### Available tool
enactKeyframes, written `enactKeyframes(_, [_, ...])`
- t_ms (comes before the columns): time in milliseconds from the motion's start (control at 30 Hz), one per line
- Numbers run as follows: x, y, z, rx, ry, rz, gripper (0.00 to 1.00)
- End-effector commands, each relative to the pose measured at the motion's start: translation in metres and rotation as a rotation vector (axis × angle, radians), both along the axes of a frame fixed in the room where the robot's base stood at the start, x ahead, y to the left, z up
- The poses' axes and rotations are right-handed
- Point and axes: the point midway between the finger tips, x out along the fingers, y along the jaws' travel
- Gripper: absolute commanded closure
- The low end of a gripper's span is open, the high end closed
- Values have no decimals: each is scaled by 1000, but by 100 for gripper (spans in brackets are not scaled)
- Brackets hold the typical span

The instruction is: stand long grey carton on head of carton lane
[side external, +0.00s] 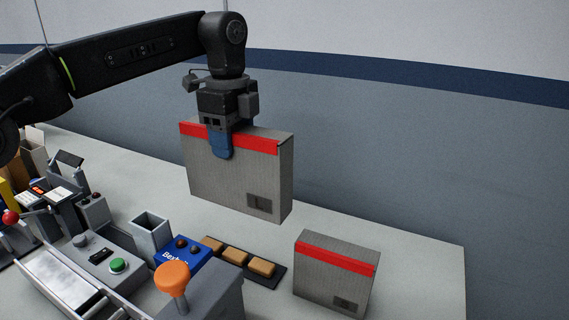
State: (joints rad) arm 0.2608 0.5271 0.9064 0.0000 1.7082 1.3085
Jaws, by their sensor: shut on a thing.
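A long grey carton (225,183) with a red band along its top edge and a dark label at its lower right hangs upright from my gripper (222,142). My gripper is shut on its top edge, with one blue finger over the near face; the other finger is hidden. The carton is held above the table, apart from things below. A second grey carton (330,276), also red-banded and seemingly shorter, stands on the table at the lower right. A railed metal channel (65,282) lies at the lower left; I cannot tell if it is the carton lane.
A dark tray (279,271) holds tan blocks (262,267). Left of it stand a blue box (178,257), an open grey bin (150,234), an orange knob (172,277) and a green-button panel (118,265). The table (415,265) is clear at the far right.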

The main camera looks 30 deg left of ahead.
Motion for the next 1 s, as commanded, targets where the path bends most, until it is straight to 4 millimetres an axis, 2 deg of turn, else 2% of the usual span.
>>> enactKeyframes(33, [0, 27, 4, 0, -1, 11, 83])
enactKeyframes(267, [-20, 134, 11, 0, -2, 13, 83])
enactKeyframes(400, [-48, 195, 11, 0, -1, 13, 83])
enactKeyframes(467, [-63, 219, 11, 0, -3, 13, 83])
enactKeyframes(600, [-105, 269, 6, 0, -3, 14, 83])
enactKeyframes(800, [-176, 319, -8, 1, -4, 13, 83])
enactKeyframes(1000, [-228, 339, -23, 1, -2, 8, 83])
